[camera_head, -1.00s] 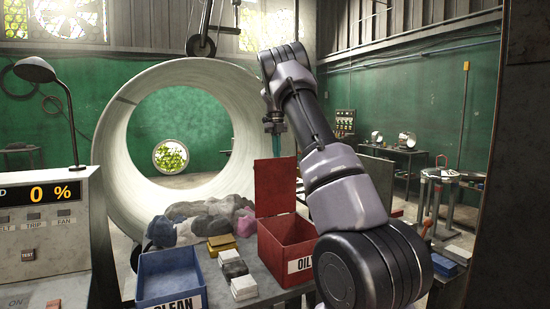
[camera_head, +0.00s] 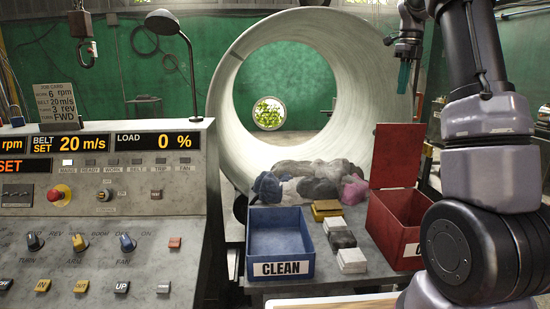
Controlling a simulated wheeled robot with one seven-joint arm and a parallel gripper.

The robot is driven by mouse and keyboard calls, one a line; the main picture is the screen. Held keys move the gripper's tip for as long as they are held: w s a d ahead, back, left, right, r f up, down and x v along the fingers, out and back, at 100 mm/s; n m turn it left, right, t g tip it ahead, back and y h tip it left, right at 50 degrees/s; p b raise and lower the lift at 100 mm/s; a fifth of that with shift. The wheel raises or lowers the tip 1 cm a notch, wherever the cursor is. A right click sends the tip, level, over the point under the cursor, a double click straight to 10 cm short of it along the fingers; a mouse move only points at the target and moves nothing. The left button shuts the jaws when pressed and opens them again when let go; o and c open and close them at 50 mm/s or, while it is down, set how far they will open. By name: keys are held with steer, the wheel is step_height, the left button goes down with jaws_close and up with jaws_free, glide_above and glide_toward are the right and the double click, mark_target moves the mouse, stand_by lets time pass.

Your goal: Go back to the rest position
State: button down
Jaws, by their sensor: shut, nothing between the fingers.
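My gripper (camera_head: 404,72) hangs at the upper right with its teal fingers pointing down. The fingers look shut and empty. It appears in the picture above the raised lid (camera_head: 397,155) of the red bin (camera_head: 392,217) and apart from it. My arm rises along the right side and bends over at the top, partly cut off by the frame. It hides part of the red bin's right side and its label.
A blue bin (camera_head: 281,266) marked CLEAN stands on the bench with small blocks (camera_head: 341,239) and crumpled rags (camera_head: 310,180). A large pale drum (camera_head: 222,110) stands behind. A control panel (camera_head: 110,220) with a lamp (camera_head: 163,22) fills the left.

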steer(key=s+a+r+n+t+y, duration=0.1)
steer(key=s+a+r+n+t, duration=0.15)
steer(key=s+a+n, duration=0.5)
steer(key=s+a+f+n+t, duration=0.2)
steer(key=s+a+n, duration=0.3)
steer(key=s+n, duration=0.5)
steer(key=s+a+f+n+t, duration=0.2)
steer(key=s+a+n, duration=0.4)
steer(key=s+n, duration=0.4)
steer(key=s+f, duration=0.1)
steer(key=s, duration=0.2)
steer(key=shift+a+f, duration=0.2)
steer(key=shift+a, duration=0.1)
steer(key=shift+t, duration=0.25)
